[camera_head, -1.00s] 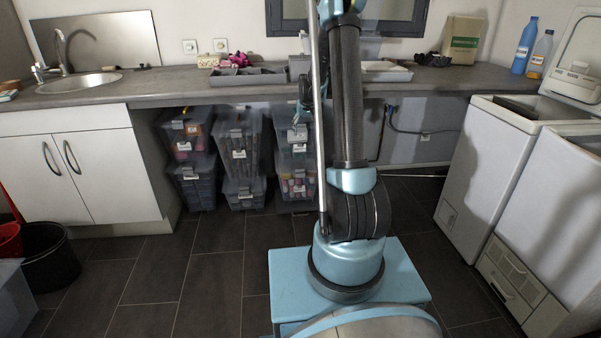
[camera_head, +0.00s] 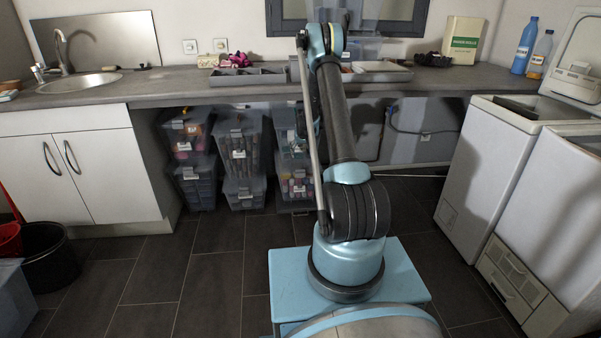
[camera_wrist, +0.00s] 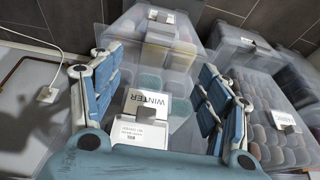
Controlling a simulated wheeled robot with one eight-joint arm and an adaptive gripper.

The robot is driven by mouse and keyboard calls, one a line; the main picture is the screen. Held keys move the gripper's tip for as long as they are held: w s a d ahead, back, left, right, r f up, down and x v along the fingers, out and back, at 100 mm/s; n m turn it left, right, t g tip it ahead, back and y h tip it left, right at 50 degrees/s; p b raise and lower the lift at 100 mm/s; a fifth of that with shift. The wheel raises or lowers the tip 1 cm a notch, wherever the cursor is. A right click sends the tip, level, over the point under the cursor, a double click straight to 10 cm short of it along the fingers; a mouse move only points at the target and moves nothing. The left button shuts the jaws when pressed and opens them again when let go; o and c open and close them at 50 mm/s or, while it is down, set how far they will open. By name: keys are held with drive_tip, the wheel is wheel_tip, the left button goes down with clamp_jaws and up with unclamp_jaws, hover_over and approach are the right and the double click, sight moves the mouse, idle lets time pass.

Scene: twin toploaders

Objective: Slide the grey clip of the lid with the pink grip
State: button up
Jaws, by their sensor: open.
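No lid with a pink grip can be made out in either view. My gripper (camera_wrist: 158,62) is open in the wrist view, its two blue-padded fingers apart. Between and beyond them are clear storage boxes, one with a white label reading WINTER (camera_wrist: 148,103). A small grey piece (camera_wrist: 164,101) sits at that label; I cannot tell whether it is a clip. Nothing is held between the fingers. In the head view my arm covers most of my gripper. Two white toploaders stand at the right; the far one (camera_head: 485,165) has a raised white lid (camera_head: 582,50).
Stacked clear boxes (camera_head: 240,150) stand under the grey counter (camera_head: 190,83). On the counter are a grey tray (camera_head: 247,76), a pink object (camera_head: 237,60), a carton (camera_head: 463,40) and bottles (camera_head: 525,46). A black bucket (camera_head: 48,257) stands at the left. Dark tiled floor (camera_head: 205,290) is clear around my base.

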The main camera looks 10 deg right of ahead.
sight(300, 170)
drive_tip(key=x, duration=1.6)
